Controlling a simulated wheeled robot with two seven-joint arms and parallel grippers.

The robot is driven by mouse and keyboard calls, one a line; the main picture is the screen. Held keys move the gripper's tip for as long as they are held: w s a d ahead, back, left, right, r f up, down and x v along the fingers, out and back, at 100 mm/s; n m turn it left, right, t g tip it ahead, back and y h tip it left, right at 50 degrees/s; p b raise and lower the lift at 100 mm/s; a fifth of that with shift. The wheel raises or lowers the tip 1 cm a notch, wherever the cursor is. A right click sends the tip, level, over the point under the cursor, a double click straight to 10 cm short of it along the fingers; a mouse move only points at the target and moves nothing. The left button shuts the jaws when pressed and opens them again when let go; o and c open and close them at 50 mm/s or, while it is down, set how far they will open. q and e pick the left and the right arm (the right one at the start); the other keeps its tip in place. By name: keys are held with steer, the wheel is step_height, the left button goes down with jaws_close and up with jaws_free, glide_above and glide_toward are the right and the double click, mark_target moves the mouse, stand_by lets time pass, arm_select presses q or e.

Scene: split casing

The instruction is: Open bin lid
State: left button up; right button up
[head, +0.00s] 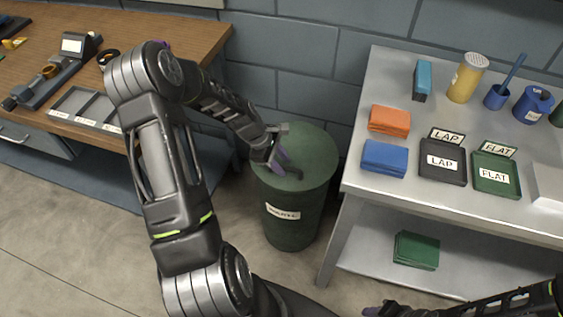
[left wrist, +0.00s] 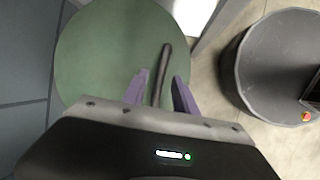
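The green bin (head: 290,215) stands on the floor between the two tables, with a white label on its front. Its round green lid (head: 318,155) is on and lies flat; it also shows in the left wrist view (left wrist: 100,55). A dark bar handle (left wrist: 165,65) runs across the lid. My left gripper (head: 286,166) is over the lid. In the left wrist view its purple fingers (left wrist: 161,92) are open on either side of the handle's near end, with gaps visible. My right gripper (head: 380,309) is at the bottom edge, mostly cut off.
A wooden workbench (head: 180,40) is at the left. The wall is behind the bin; floor in front is clear.

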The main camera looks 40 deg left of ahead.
arm_select(q)
jaws_close()
stand_by(0.3)
stand_by(1.1)
